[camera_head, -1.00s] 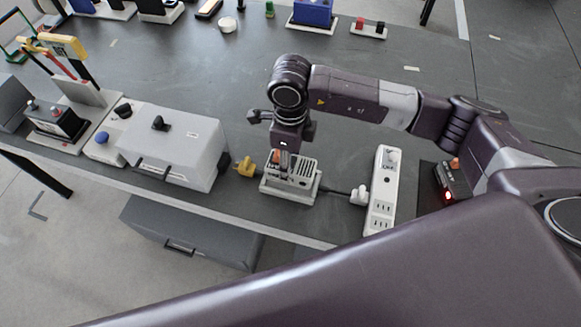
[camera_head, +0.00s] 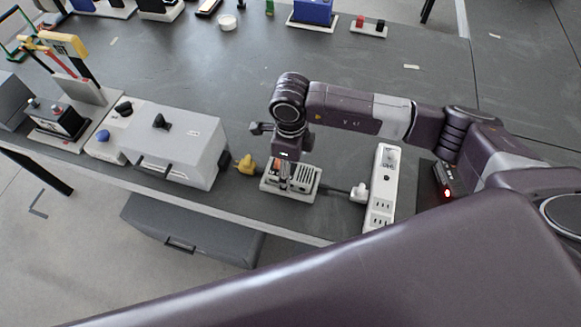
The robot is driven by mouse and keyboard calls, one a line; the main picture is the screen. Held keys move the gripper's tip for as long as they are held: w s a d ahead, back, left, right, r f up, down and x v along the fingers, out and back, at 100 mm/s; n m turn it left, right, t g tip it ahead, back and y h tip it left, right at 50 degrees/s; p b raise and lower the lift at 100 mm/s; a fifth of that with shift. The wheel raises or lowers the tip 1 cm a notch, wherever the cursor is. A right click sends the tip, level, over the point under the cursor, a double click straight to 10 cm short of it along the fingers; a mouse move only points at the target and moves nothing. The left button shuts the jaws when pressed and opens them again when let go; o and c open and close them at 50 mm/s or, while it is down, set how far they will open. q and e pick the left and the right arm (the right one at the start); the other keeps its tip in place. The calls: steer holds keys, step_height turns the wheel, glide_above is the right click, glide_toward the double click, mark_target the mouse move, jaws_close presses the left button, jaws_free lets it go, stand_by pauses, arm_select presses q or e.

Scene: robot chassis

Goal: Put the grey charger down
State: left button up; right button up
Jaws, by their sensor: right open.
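The grey charger (camera_head: 304,181), a small slotted box on a pale base, stands upright near the front edge of the dark table. My right gripper (camera_head: 285,183) is open and points down in front of the charger's left half, partly hiding it. An orange bit shows beside the fingers. I cannot tell whether the fingers touch the charger. My left gripper is not in view.
A yellow plug (camera_head: 245,164) lies left of the charger, beside a large grey box (camera_head: 178,146). A white power strip (camera_head: 381,190) with a white plug (camera_head: 359,193) is to the right.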

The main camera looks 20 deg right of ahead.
steer(key=shift+r, duration=0.1)
step_height(320, 180, up, 12)
steer(key=b, duration=0.3)
stand_by(0.7)
